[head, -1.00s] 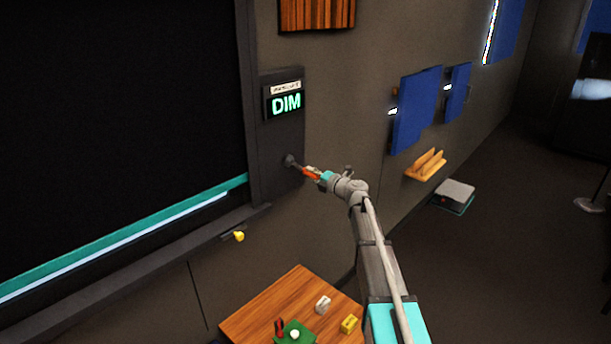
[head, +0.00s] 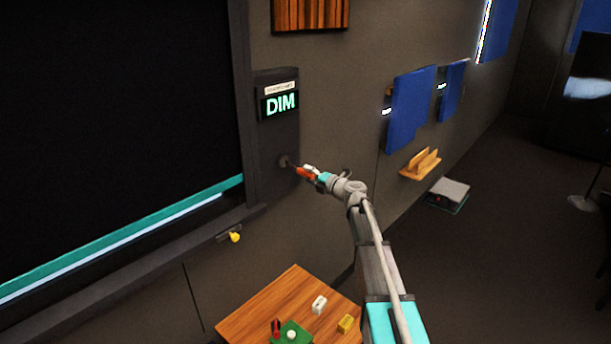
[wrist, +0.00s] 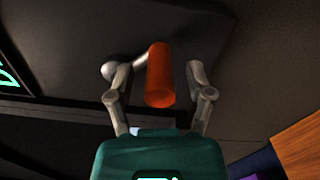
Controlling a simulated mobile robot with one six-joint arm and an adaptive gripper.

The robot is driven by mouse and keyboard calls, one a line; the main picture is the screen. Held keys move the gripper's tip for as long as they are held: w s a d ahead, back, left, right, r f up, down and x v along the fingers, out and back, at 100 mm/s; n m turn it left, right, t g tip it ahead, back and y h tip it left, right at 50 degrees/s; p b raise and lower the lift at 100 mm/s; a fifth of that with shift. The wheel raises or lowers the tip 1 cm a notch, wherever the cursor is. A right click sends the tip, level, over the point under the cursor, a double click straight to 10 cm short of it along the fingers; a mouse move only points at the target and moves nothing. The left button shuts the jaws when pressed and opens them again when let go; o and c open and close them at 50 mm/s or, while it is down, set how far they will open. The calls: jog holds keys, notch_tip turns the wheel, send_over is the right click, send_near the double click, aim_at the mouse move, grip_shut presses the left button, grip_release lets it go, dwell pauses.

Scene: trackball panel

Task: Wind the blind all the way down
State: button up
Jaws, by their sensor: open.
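The dark blind (head: 110,100) hangs at the left, with a teal bottom bar (head: 120,238). A pale strip of light shows beneath that bar, above the sill. The crank's grey hub (head: 283,160) is on the dark wall panel (head: 272,140) below a display (head: 280,103) reading DIM. The crank's orange handle (wrist: 160,75) sticks out toward my gripper (wrist: 160,85). It also shows in the head view (head: 303,172). In the wrist view my fingers are open, one on each side of the handle, with visible gaps.
A wooden table (head: 255,312) with small objects stands below my arm. A yellow knob (head: 235,237) sits under the sill. Blue panels (head: 412,108) and a wooden holder (head: 420,163) are on the wall to the right. The floor at right is largely clear.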

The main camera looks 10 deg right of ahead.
jog(key=v, duration=1)
jog(key=shift+s+d, duration=0.25)
jog(key=shift+s, duration=0.05)
